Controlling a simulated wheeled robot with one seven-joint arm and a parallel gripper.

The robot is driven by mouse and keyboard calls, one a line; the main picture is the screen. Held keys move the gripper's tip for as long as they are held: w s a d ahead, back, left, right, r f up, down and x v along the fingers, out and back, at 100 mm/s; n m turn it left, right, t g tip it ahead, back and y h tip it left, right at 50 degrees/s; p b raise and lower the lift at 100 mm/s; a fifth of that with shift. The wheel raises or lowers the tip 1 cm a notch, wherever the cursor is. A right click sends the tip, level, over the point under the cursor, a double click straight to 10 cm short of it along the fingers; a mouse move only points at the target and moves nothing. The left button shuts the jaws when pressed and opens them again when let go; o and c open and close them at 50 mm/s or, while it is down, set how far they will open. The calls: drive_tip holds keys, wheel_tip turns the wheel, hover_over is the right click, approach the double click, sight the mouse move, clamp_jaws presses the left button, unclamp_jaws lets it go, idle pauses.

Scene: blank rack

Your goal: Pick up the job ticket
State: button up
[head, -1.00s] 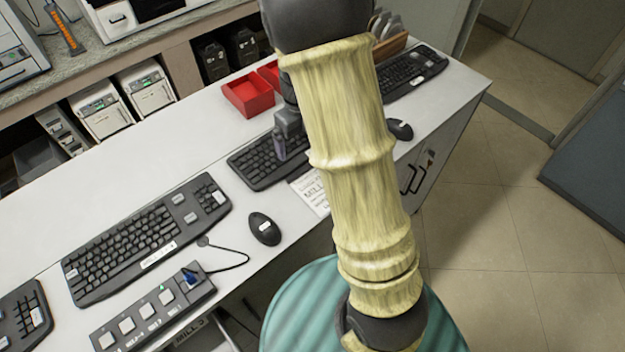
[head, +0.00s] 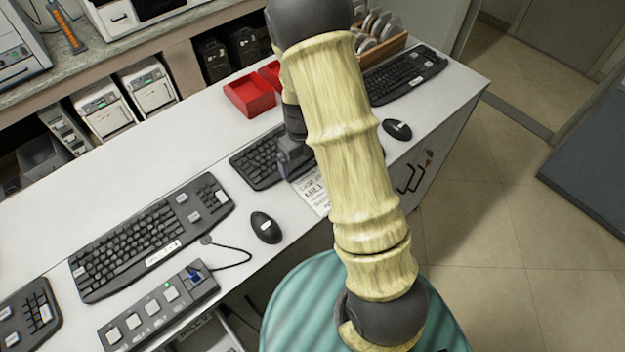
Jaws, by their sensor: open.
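The job ticket (head: 314,192) is a white sheet with printed text, lying near the front edge of the white bench beside a keyboard. My arm covers its right part. My gripper (head: 287,165) points down by the ticket's upper left edge, over the right end of the middle keyboard. It is open, and nothing shows between its fingers. My arm hides part of it, and I cannot tell its exact height above the bench.
The middle keyboard (head: 254,160) lies left of the ticket. A mouse (head: 265,227), a large keyboard (head: 150,235) and a button box (head: 158,308) lie nearer. Red bins (head: 249,95) and a wooden rack of discs (head: 390,42) stand behind. Another mouse (head: 397,130) is right of my arm.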

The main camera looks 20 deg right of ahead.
sight(302, 170)
drive_tip(key=shift+w+f+p, duration=0.1)
drive_tip(key=shift+f+p, duration=0.45)
drive_tip(key=shift+f, duration=1.15)
drive_tip(key=c, duration=0.6)
drive_tip(key=shift+r, duration=0.1)
wheel_tip(302, 170, up, 10)
drive_tip(key=b, duration=0.3)
